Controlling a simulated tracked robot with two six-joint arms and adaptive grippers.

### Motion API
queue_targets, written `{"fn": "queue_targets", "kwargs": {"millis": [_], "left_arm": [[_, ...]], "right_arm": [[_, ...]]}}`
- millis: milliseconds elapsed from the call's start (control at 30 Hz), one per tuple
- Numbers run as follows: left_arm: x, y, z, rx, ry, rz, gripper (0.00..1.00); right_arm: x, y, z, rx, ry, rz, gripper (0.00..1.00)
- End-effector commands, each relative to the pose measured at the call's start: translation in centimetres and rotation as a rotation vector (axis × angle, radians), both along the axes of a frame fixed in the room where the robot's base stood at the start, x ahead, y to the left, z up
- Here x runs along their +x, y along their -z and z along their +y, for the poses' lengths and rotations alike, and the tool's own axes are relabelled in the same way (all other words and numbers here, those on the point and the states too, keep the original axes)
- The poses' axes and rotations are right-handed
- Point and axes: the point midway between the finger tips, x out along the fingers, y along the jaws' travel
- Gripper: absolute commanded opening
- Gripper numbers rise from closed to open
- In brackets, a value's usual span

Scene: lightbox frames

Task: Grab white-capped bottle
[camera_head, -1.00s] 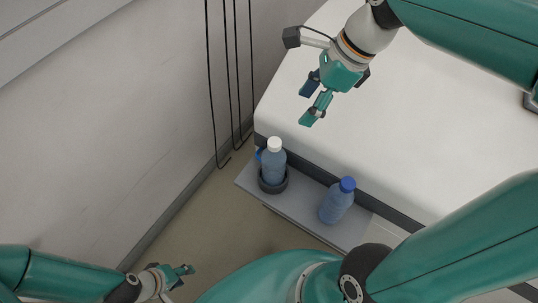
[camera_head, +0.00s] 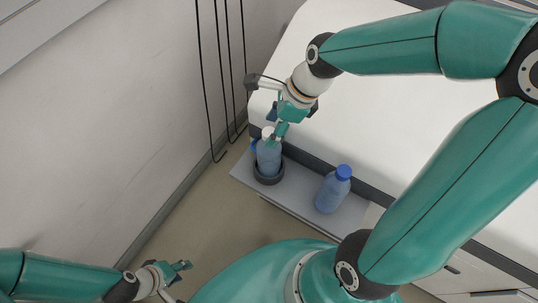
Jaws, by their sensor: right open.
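The white-capped bottle (camera_head: 269,158) stands upright in a dark round holder (camera_head: 268,177) on a grey shelf. Its white cap (camera_head: 268,132) is partly covered by my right gripper. My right gripper (camera_head: 276,130) is open, with its fingers pointing down at the bottle's top. I cannot tell whether the fingers touch the bottle. My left gripper (camera_head: 186,272) is low at the left, away from the bottle; its fingers are small in the picture and I cannot tell whether they are apart.
A blue-capped bottle (camera_head: 333,190) stands to the right on the same grey shelf (camera_head: 300,192). A white bed-like surface (camera_head: 375,125) lies behind the shelf. Dark cables (camera_head: 205,85) hang by the wall at the left. Bare floor (camera_head: 190,215) lies in front of the shelf.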

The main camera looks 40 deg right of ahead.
Motion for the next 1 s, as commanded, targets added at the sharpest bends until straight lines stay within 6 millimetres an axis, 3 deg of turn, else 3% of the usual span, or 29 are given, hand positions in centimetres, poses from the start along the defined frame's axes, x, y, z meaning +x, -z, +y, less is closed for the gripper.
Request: {"fn": "queue_targets", "kwargs": {"millis": [200, 467, 833, 1000], "left_arm": [[0.0, 0.0, 0.0, 0.0, 0.0, 0.0, 0.4], [0.0, 0.0, 0.0, 0.0, 0.0, 0.0, 0.4], [0.0, 0.0, 0.0, 0.0, 0.0, 0.0, 0.4], [0.0, 0.0, 0.0, 0.0, 0.0, 0.0, 0.4]], "right_arm": [[0.6, 2.3, 0.8, 0.0, -0.001, 0.002, 0.64], [0.7, 2.4, 0.8, 0.0, 0.0, 0.0, 0.62], [0.7, 2.4, 0.8, 0.0, 0.0, 0.0, 0.0], [0.7, 2.4, 0.8, -0.001, 0.0, -0.001, 0.0]]}}
